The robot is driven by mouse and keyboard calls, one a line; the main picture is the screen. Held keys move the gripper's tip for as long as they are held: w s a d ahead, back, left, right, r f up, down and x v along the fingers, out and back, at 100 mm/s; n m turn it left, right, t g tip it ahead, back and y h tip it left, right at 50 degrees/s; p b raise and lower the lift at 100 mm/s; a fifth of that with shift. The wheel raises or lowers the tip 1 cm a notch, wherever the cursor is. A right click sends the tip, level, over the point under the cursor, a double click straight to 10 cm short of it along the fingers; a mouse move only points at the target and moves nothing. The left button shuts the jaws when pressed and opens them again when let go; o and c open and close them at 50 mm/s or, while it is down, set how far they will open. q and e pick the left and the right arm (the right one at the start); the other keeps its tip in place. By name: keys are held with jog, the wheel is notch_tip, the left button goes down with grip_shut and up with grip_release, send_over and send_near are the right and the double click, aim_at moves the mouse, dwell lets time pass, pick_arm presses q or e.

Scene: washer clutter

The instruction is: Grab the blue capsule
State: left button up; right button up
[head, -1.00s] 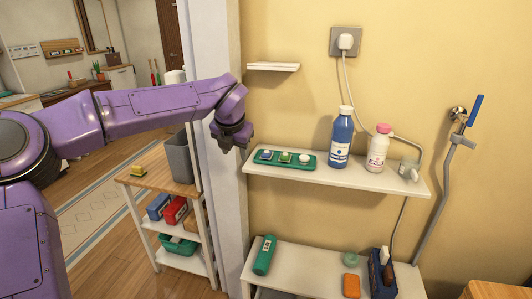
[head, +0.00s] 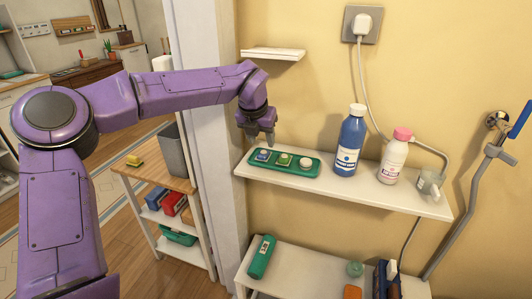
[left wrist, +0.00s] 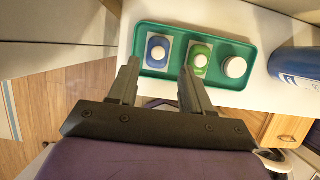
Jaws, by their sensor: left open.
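The blue capsule (head: 264,155) lies in the left compartment of a green tray (head: 311,172) on the white wall shelf. In the left wrist view the blue capsule (left wrist: 158,52) shows a white round top and sits on a pale square. A green capsule (left wrist: 199,60) and a white round one (left wrist: 235,67) lie to its right in the tray. My left gripper (head: 260,143) is open and empty, above the tray's left end. In the left wrist view its fingertips (left wrist: 159,68) are just short of the blue capsule, one to each side. My right gripper is not in view.
A blue bottle (head: 350,142) and a white bottle with a pink cap (head: 395,157) stand right of the tray. A small shelf (head: 273,54) is above. A cable hangs from the wall plug (head: 363,22). A door post (head: 208,130) is close on the left.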

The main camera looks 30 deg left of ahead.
aim_at(265, 157)
pick_arm(q)
jog(key=p+x, duration=0.1)
jog(key=x, duration=0.4)
jog(key=shift+a+f+p, duration=0.15)
jog(key=shift+f+p, duration=0.15)
jog(key=shift+f, duration=0.25)
jog(key=c, duration=0.8)
